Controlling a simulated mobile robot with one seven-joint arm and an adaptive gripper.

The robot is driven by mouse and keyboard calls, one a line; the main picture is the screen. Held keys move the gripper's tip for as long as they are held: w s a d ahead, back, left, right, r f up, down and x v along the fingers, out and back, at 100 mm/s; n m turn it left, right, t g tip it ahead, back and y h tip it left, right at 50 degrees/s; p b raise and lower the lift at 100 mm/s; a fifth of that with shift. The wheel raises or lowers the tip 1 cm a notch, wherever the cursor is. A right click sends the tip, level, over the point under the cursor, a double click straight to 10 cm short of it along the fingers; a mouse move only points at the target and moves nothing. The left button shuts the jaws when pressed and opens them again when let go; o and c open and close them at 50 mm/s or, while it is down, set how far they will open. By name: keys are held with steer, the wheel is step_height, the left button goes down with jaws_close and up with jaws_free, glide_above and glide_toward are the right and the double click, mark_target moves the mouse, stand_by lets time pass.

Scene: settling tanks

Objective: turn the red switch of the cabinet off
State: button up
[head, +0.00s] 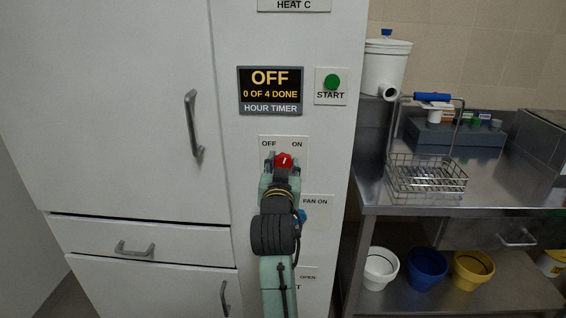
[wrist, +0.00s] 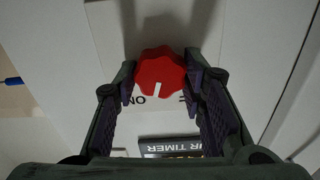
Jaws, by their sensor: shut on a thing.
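The red switch (head: 284,160) is a lobed knob on a white plate of the cabinet (head: 140,120), below the OFF and ON words. It shows large in the wrist view (wrist: 160,70), which sees the cabinet upside down. Its white mark points nearly straight up in the head view, leaning a little toward ON. My gripper (wrist: 160,86) is shut on the red switch, one finger on each side. My arm hides the lower part of the switch plate in the head view, and a finger partly covers the OFF word in the wrist view.
The timer display (head: 271,90) reads OFF, 0 OF 4 DONE. A green START button (head: 332,82) sits beside it. A blue FAN ON knob (head: 302,216) is close to the right of my arm. A steel table (head: 500,200) with a wire basket (head: 427,174) stands at right.

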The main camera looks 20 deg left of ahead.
steer(key=n+p, duration=0.1)
steer(key=n, duration=0.4)
steer(key=shift+n+p, duration=0.3)
steer(key=shift+p, duration=0.1)
steer(key=n+p, duration=0.1)
steer(key=n, duration=0.3)
steer(key=shift+n, duration=0.4)
steer(key=o, duration=1.1)
steer(key=shift+o, duration=0.2)
steer(key=v, duration=0.7)
steer(key=shift+s, duration=0.3)
